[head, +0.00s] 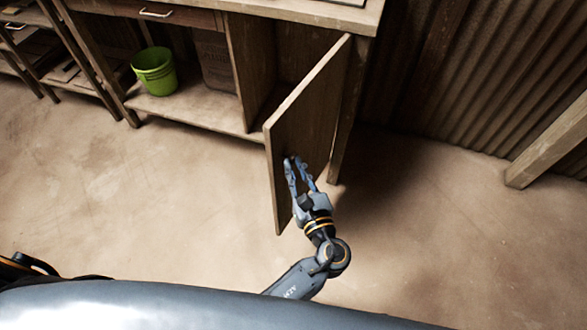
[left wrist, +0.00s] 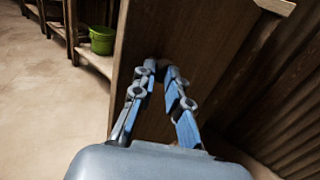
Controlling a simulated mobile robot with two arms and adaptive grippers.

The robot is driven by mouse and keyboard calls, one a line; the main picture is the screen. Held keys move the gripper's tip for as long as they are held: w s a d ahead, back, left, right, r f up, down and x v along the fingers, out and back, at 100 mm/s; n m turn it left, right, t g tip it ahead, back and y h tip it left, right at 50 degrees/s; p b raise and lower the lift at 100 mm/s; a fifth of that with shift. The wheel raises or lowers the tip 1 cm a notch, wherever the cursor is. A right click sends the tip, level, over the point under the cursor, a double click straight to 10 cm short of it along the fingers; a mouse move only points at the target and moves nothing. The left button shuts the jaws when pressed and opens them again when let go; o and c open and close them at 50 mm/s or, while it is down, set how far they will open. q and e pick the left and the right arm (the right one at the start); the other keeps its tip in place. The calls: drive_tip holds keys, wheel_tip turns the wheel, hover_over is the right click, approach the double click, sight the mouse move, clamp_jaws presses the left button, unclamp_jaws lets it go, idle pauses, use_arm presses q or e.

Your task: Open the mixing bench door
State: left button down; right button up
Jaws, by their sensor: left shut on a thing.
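The mixing bench door (head: 312,115) is a brown wooden panel that stands swung out from the wooden bench (head: 300,10), with the compartment behind it showing. The door also fills the middle of the left wrist view (left wrist: 195,40). My left gripper (head: 294,162) is at the door's outer face, towards its free edge. Its fingers are close together at the tips, also in the left wrist view (left wrist: 160,67), and shut on the door's handle, which they hide. My right gripper is not in view.
A green bucket (head: 154,71) stands on the bench's low shelf (head: 190,110), left of the door. A wooden post (head: 550,145) and a corrugated wall (head: 490,70) are on the right. The floor around the door is clear.

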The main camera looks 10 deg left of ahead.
use_arm(q)
drive_tip(key=c, duration=1.7)
unclamp_jaws()
drive_tip(key=shift+w+d+r+m+t+h, duration=0.3)
drive_tip(key=shift+w+d+h, duration=0.15)
drive_tip(key=shift+d, duration=0.15)
drive_tip(key=shift+w+d+r+m+t+h, duration=0.25)
drive_tip(key=shift+w+d+h, duration=0.15)
drive_tip(key=shift+d, duration=0.15)
drive_tip(key=o, duration=0.4)
drive_tip(key=shift+w+d+f, duration=0.1)
drive_tip(key=shift+w, duration=0.05)
drive_tip(key=shift+c, duration=0.2)
drive_tip(key=o, duration=0.5)
drive_tip(key=shift+w+d+f, duration=0.1)
drive_tip(key=shift+w+f, duration=0.1)
drive_tip(key=shift+w, duration=0.2)
drive_tip(key=shift+s, duration=0.1)
drive_tip(key=shift+c, duration=0.4)
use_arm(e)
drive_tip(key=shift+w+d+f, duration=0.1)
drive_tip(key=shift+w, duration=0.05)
use_arm(q)
drive_tip(key=shift+s+a, duration=0.1)
drive_tip(key=shift+a, duration=0.1)
drive_tip(key=shift+c, duration=0.5)
drive_tip(key=shift+r, duration=0.1)
drive_tip(key=v, duration=1.2)
drive_tip(key=shift+s, duration=0.15)
